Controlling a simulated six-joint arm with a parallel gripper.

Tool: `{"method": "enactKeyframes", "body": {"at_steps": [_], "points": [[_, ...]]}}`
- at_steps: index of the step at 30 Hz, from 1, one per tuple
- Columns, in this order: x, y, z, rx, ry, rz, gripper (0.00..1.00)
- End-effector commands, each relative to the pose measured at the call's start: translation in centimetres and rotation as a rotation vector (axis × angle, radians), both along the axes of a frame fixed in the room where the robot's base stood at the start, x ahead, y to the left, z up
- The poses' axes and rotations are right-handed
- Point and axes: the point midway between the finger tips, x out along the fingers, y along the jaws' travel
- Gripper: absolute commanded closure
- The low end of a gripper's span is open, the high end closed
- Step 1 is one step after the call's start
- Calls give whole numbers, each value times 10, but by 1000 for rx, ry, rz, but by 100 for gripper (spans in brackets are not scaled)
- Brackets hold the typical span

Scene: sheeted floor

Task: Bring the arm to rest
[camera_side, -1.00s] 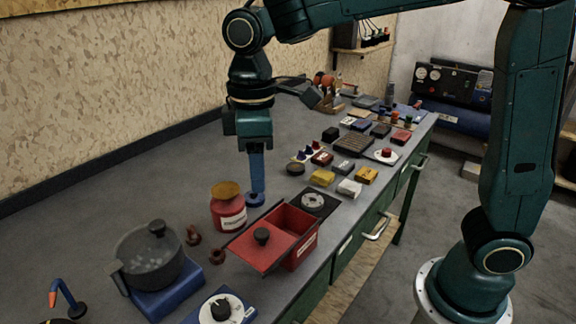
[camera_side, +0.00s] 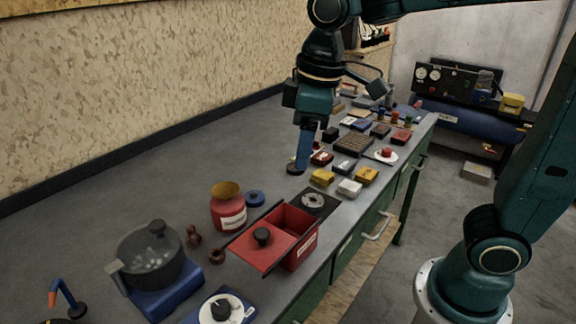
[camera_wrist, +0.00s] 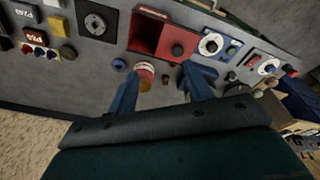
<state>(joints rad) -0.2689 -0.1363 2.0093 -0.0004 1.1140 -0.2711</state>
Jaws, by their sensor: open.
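My gripper (camera_side: 303,160) hangs over the far middle of the workbench (camera_side: 130,185), fingers pointing down. It is open and empty: in the wrist view, its two blue fingers (camera_wrist: 160,85) stand apart with nothing held between them. In the side view, the fingertips overlap a small dark round piece; I cannot tell the height between them.
A red box (camera_side: 300,240) with its lid slid aside stands near the front edge. A grey pot (camera_side: 150,258) sits on a blue base at the near left. Small blocks (camera_side: 348,187) crowd the bench to the right of my gripper. The back left bench is clear.

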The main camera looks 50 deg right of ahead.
Motion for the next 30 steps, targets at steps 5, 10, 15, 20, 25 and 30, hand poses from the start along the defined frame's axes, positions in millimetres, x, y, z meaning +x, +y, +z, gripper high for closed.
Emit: {"method": "enactKeyframes", "body": {"at_steps": [5, 10, 15, 20, 25, 30], "points": [[-30, -27, 6, 30, -75, -123, 50], [-58, -47, 5, 58, -142, -236, 50], [-86, -64, -1, 85, -211, -346, 50], [-108, -76, -9, 109, -270, -440, 50], [-122, -82, -17, 126, -310, -503, 50], [-127, -84, -20, 132, -324, -526, 50]]}}
